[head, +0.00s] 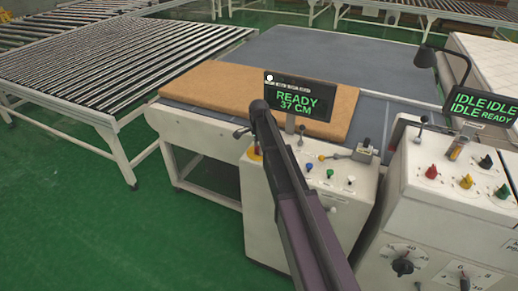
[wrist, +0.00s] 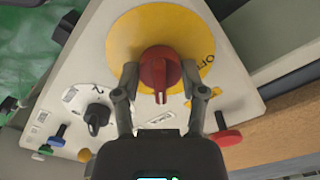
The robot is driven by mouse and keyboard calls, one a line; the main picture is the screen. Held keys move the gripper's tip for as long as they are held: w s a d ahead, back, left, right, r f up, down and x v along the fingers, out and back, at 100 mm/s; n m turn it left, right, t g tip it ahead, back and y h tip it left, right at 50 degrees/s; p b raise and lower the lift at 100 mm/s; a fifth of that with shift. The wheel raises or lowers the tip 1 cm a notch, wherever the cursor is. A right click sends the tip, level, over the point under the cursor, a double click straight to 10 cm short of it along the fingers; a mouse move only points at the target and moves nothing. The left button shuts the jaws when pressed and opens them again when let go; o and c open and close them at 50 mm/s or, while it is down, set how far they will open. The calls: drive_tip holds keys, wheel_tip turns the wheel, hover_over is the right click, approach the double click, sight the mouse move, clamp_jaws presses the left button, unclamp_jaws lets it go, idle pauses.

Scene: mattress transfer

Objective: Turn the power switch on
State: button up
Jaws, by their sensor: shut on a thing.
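The power switch is a red rotary knob (wrist: 160,70) on a round yellow plate (wrist: 125,38) in the wrist view. The word OFF is printed at the plate's right side, and the knob's grip bar points down in the picture. My gripper (wrist: 159,78) has one finger on each side of the knob and is shut on it. In the head view a sliver of the yellow plate (head: 253,154) shows on the cream control cabinet (head: 262,210). My arm crosses in front there and hides the knob and fingertips.
The panel carries a black selector knob (wrist: 97,116), a red button (wrist: 227,138) and blue and green controls. A display (head: 298,103) reading READY 37 CM stands above the cabinet. Behind it a tan mattress (head: 215,88) lies on the conveyor. A second cabinet (head: 450,200) stands to the right.

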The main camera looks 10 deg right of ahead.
drive_tip(key=shift+s+m, duration=0.1)
drive_tip(key=shift+m, duration=0.5)
drive_tip(key=o, duration=1.2)
drive_tip(key=shift+c, duration=0.2)
drive_tip(key=shift+n, duration=0.4)
